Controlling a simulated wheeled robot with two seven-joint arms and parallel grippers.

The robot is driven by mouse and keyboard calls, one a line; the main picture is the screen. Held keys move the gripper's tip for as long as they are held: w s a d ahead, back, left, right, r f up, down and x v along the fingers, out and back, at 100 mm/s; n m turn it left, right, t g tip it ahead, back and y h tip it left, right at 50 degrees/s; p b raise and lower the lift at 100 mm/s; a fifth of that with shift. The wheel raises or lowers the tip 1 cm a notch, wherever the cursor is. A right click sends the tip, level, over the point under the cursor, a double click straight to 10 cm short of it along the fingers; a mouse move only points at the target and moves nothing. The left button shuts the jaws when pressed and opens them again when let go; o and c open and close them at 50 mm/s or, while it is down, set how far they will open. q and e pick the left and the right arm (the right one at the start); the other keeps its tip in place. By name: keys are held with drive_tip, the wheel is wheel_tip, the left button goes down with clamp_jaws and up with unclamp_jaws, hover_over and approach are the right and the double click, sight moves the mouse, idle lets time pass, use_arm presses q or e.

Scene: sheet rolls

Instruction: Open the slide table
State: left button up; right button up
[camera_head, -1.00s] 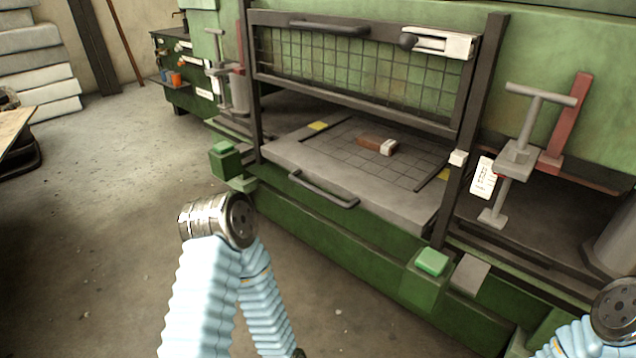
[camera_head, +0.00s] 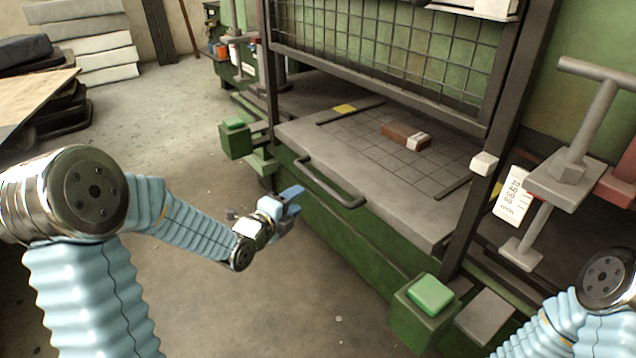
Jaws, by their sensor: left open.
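The slide table (camera_head: 362,207) is a grey slab with a gridded top, set in the green press. Its dark bar handle (camera_head: 328,184) is on the front edge. A brown block with a white end (camera_head: 405,135) lies on the grid. My left gripper (camera_head: 290,202) has blue fingers, is open and empty, and is in front of the press, a little left of the handle and apart from it. My right arm shows at the lower right corner, but its gripper is out of view.
A raised mesh guard (camera_head: 385,58) hangs above the table. Green button boxes stand at the left (camera_head: 235,137) and right (camera_head: 422,312) of the press front. A grey T-handled clamp (camera_head: 572,165) is at the right. The concrete floor (camera_head: 185,285) before the press is clear.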

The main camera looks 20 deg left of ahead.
sight(318, 185)
use_arm(q)
drive_tip(key=p+x, duration=0.1)
drive_tip(key=x, duration=1.2)
drive_tip(key=shift+f, duration=0.15)
drive_tip(key=shift+s, duration=0.1)
clamp_jaws()
